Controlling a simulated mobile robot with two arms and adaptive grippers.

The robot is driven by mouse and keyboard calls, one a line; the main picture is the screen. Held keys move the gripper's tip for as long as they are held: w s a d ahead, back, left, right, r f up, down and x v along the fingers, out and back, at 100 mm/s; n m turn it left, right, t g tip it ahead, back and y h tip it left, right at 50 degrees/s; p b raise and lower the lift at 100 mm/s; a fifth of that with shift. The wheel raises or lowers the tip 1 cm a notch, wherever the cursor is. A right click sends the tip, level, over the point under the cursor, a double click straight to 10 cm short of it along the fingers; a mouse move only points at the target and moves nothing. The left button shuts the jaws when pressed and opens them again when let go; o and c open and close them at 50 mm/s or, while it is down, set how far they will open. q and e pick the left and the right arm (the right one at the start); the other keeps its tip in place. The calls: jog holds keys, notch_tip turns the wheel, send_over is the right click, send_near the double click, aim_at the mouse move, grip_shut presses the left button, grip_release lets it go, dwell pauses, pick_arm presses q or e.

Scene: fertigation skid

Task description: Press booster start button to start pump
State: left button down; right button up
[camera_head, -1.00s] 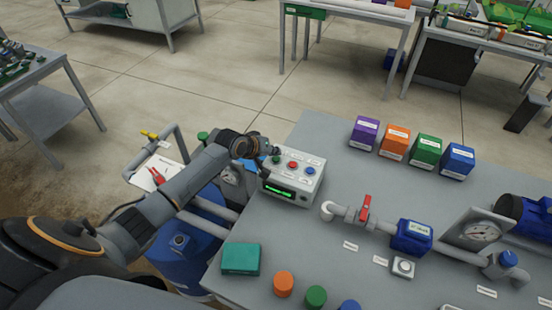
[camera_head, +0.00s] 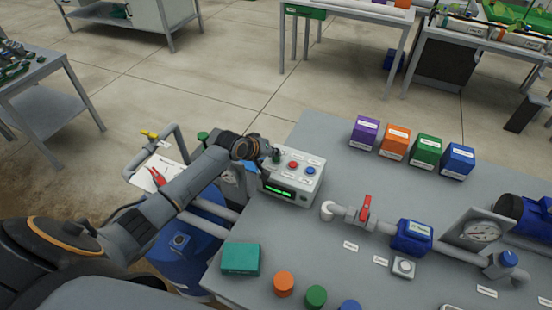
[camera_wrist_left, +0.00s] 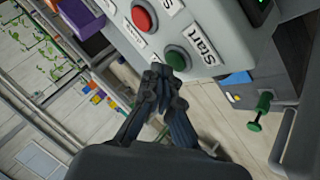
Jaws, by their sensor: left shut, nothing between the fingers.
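The grey control box (camera_head: 294,181) stands at the left back corner of the grey bench, with a lit green display on its front. Its top carries a red button (camera_head: 293,165), a blue button (camera_head: 310,170) and a green button partly covered by my left gripper (camera_head: 272,156). In the left wrist view, the green button (camera_wrist_left: 176,59) has a label reading "Start", and the red button (camera_wrist_left: 142,18) is beside it. My left gripper (camera_wrist_left: 162,72) is shut and empty. Its fingertips are at the lower edge of the green button; I cannot tell whether they touch it. My right gripper is not in view.
Purple, orange, green and blue boxes stand behind. A teal box (camera_head: 240,259) and coloured caps sit at the front edge.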

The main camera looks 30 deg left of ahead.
aim_at(274, 160)
pick_arm(q)
jog(key=shift+f, duration=0.5)
dwell(0.8)
jog(key=shift+r+p, duration=0.8)
jog(key=shift+r, duration=0.05)
notch_tip(274, 160, up, 5)
jog(key=p, duration=0.5)
dwell(0.8)
